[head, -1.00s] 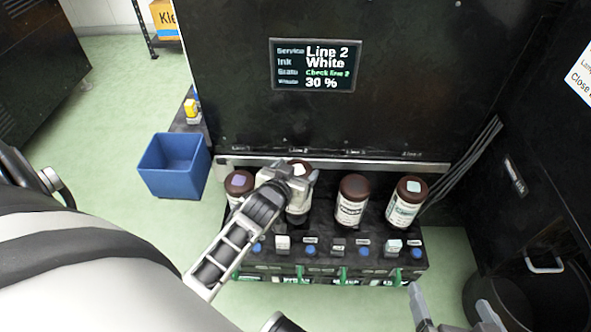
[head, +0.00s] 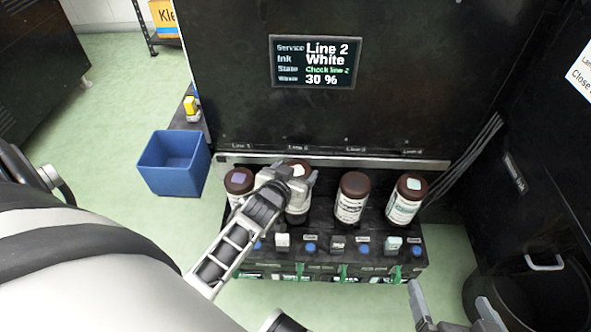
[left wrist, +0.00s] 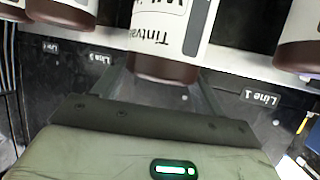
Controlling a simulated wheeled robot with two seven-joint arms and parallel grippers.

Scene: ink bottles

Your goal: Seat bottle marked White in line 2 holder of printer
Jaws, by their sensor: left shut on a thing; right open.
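The bottle marked White (head: 298,212) stands upright in the second place from the left of the printer's holder row (head: 325,265). My left gripper (head: 298,180) is shut on its brown cap end from above. In the left wrist view the bottle (left wrist: 170,30) shows upside down between the fingers, its label partly cut off, reading "Tintva" and the start of "Wh". Its base is hidden, so I cannot tell how deep it sits. My right gripper (head: 455,318) is open and empty at the lower right, apart from the bottles.
Similar brown-capped bottles stand on both sides: one left (head: 239,182), two right (head: 352,198) (head: 406,200). The printer screen (head: 315,63) reads Line 2, White, Check line 2, 30 %. A blue bin (head: 174,165) stands at left. A dark round bin (head: 520,300) stands lower right.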

